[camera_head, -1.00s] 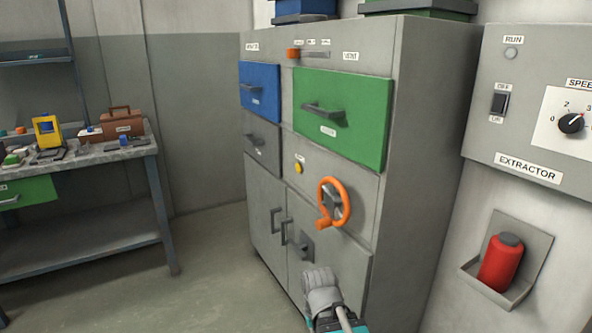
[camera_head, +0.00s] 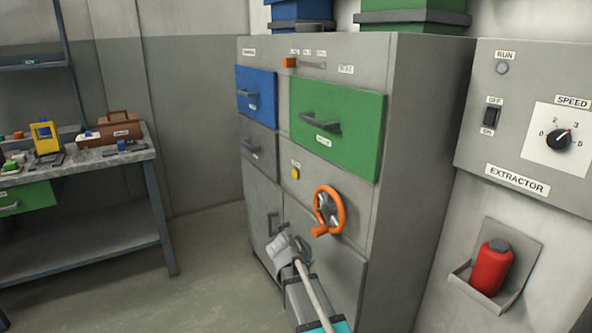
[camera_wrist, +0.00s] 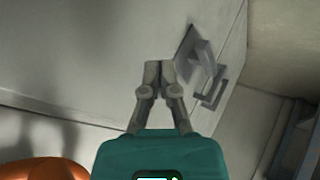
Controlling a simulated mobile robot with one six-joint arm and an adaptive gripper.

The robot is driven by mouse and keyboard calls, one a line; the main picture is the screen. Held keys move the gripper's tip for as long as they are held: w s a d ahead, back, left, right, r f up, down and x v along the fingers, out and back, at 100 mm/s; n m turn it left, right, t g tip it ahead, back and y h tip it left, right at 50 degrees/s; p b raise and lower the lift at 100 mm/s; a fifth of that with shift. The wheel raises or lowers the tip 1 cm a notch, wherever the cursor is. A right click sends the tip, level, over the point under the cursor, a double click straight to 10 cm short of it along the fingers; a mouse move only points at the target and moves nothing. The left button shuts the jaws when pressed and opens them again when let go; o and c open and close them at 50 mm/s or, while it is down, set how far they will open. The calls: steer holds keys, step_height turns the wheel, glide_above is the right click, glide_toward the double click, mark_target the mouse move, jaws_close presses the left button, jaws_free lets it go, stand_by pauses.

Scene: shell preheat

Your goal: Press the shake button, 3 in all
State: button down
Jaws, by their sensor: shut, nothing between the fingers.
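The yellow round button (camera_head: 295,173) is on the front of the grey cabinet (camera_head: 422,130), under a small label too blurred to read for sure. It is left of and above the orange handwheel (camera_head: 343,209). My gripper (camera_head: 280,245) is in front of the lower cabinet doors, below the button and apart from it. In the wrist view my gripper (camera_wrist: 159,66) has its fingers together with nothing between them, and a grey door fills the background. The button does not show in the wrist view.
The orange handwheel also shows at the lower left of the wrist view (camera_wrist: 42,168). Blue (camera_head: 257,93) and green (camera_head: 337,122) drawers with protruding handles are above. A workbench (camera_head: 95,165) stands at left; an extractor panel (camera_head: 525,125) and red bottle (camera_head: 492,267) are at right.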

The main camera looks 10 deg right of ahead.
mark_target(293, 174)
steer(key=w+a+r+n+t+p, duration=0.2)
steer(key=w+a+r+t, duration=0.3)
steer(key=w+r, duration=0.4)
steer(key=w+a+r+n+t+h+p, duration=0.1)
steer(key=w+a+r+n+t+p, duration=0.2)
steer(key=w+r, duration=0.5)
steer(key=w+a+t, duration=0.1)
steer(key=w+a, duration=0.1)
steer(key=w, duration=0.3)
steer(key=shift+w+a+r+t, duration=0.2)
steer(key=shift+w+r+t, duration=0.05)
steer(key=shift+r+t, duration=0.15)
steer(key=shift+d, duration=0.15)
steer(key=w+d, duration=0.2)
steer(key=d, duration=0.6)
steer(key=shift+w, duration=0.35)
steer(key=shift+w+d, duration=0.25)
steer(key=shift+d, duration=0.65)
stand_by(1.2)
steer(key=shift+a, duration=0.1)
steer(key=shift+s+a, duration=0.3)
steer(key=shift+a, duration=0.4)
